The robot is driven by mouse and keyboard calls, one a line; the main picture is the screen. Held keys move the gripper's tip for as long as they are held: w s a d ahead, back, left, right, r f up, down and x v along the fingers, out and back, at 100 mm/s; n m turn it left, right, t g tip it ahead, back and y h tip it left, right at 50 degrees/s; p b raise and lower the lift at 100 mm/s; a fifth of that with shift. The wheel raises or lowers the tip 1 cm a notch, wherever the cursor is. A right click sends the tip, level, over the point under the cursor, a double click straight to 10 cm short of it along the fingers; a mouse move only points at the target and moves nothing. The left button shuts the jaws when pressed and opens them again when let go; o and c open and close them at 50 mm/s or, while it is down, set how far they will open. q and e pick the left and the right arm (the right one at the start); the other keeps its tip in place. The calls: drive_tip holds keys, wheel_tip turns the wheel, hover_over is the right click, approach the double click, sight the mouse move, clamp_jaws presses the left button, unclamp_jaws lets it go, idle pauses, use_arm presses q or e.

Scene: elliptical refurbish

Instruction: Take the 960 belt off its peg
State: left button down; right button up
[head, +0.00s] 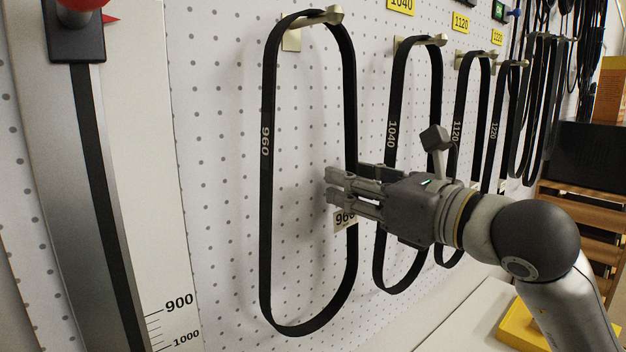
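The 960 belt (267,180) is a long black loop with "960" printed on its left strand. It hangs from a metal peg (325,16) on the pegboard, its top still over the peg. My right gripper (329,187) reaches in from the right at the belt's right strand, about mid-height. Its fingers cover part of that strand and their tips extend left past it, into the loop's outline. I cannot tell whether the fingers are closed on the belt. A "960" tag (345,219) shows just below the fingers, partly covered. My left gripper is out of view.
The 1040 belt (393,110) hangs close on the right, behind my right gripper. The 1120 belt (456,112), the 1220 belt (494,125) and more belts hang beyond it. A measuring scale (150,250) stands at the left. A yellow object (522,328) lies low at right.

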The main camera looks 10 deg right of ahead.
drive_tip(key=shift+w+a, duration=0.1)
drive_tip(key=shift+c, duration=0.2)
drive_tip(key=shift+c, duration=1.1)
clamp_jaws()
drive_tip(key=shift+r, duration=0.15)
